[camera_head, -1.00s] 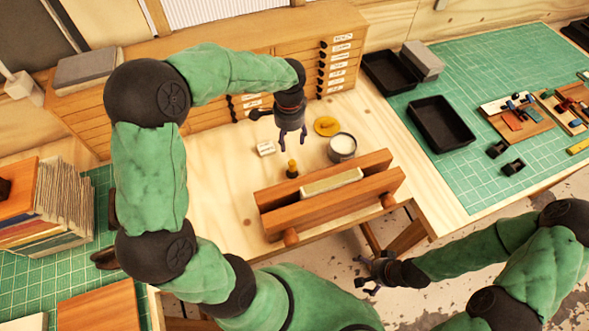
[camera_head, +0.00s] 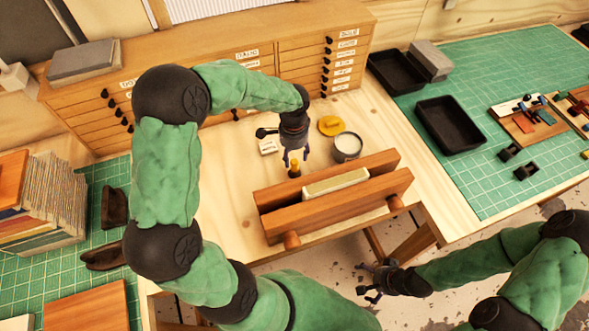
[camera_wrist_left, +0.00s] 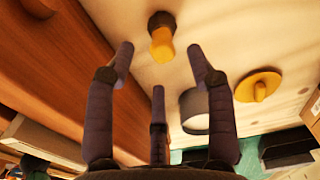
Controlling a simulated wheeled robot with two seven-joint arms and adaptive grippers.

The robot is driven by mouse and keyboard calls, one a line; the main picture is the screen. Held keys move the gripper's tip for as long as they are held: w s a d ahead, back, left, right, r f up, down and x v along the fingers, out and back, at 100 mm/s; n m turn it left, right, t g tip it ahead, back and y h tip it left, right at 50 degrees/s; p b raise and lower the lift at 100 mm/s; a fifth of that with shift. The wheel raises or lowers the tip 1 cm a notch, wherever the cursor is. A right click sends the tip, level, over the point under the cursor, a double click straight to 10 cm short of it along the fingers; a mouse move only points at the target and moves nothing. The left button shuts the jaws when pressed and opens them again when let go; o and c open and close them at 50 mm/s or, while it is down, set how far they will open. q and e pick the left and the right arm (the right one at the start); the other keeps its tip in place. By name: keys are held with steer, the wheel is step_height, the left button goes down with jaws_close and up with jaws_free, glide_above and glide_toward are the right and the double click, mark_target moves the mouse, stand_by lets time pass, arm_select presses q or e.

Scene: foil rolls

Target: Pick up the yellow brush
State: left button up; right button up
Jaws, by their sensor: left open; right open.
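The yellow brush (camera_head: 295,169), a short upright piece with a yellow body, stands on the wooden table behind the wooden press. In the left wrist view the brush (camera_wrist_left: 162,42) shows between and beyond the fingertips, with a darker yellow-brown end. My left gripper (camera_head: 296,157) is open, pointing down just above the brush. In the left wrist view its fingers (camera_wrist_left: 160,52) are spread on both sides of the brush, with nothing held. In the head view the fingers partly cover the brush. My right gripper (camera_head: 370,283) is open and empty, low at the right, away from the brush.
The wooden press (camera_head: 330,205) stands close in front of the brush. A tin (camera_head: 347,148) and a round yellow lid (camera_head: 330,126) lie to its right and back. A small white labelled block (camera_head: 268,147) is at the left. Black trays (camera_head: 449,124) are further right.

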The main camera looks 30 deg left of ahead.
mark_target(293, 162)
arm_select(q)
step_height(293, 162, down, 5)
steer(key=shift+a+f, duration=0.1)
jaws_close()
